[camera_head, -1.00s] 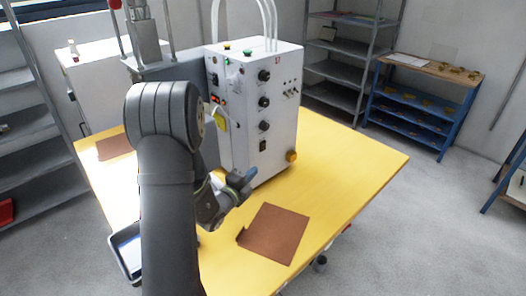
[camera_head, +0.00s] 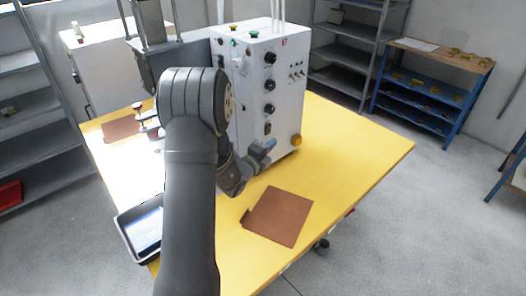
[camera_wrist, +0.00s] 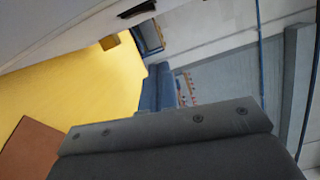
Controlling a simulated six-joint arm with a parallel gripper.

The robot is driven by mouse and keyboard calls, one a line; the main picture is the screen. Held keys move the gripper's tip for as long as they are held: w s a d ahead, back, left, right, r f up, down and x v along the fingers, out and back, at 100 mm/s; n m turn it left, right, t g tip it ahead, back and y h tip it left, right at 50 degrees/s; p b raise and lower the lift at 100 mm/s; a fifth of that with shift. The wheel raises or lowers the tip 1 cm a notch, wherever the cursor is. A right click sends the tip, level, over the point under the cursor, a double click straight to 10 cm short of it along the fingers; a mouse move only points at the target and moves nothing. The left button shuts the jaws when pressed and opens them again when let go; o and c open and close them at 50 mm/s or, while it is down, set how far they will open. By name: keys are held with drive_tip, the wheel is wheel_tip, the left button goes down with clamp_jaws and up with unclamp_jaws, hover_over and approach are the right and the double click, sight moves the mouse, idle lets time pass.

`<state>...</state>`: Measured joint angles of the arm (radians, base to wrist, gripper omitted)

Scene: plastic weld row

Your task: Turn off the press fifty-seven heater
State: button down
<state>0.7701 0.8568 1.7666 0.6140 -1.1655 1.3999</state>
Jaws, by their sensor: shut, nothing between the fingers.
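A white control box (camera_head: 262,85) stands on the yellow table. Labels are too small to read, so I cannot tell which control is the heater's. My gripper (camera_head: 268,146) is shut and empty, close in front of the box's lower part.
A brown mat (camera_head: 280,216) lies on the yellow table (camera_head: 350,150) in front of the box. A dark tray (camera_head: 140,228) is at the left edge. A press column (camera_head: 152,20) stands behind my arm. Shelves (camera_head: 345,50) and a blue rack (camera_head: 425,95) are behind. The table's right side is clear.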

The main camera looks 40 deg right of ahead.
drive_tip(key=shift+w+d+r, duration=0.1)
drive_tip(key=shift+w+d, duration=0.45)
drive_tip(key=shift+w, duration=0.25)
drive_tip(key=shift+w+d+r, duration=0.1)
drive_tip(key=shift+w+d, duration=0.45)
drive_tip(key=shift+w, duration=0.3)
drive_tip(key=shift+w+d+r, duration=0.1)
drive_tip(key=shift+w+d, duration=0.45)
drive_tip(key=shift+w, duration=0.25)
drive_tip(key=shift+w+r, duration=0.2)
drive_tip(key=shift+w, duration=0.15)
drive_tip(key=shift+s, duration=0.1)
drive_tip(key=s+a, duration=0.6)
drive_tip(key=a, duration=0.3)
drive_tip(key=shift+s+a+r, duration=0.2)
drive_tip(key=shift+a+r, duration=0.15)
drive_tip(key=shift+a, duration=0.05)
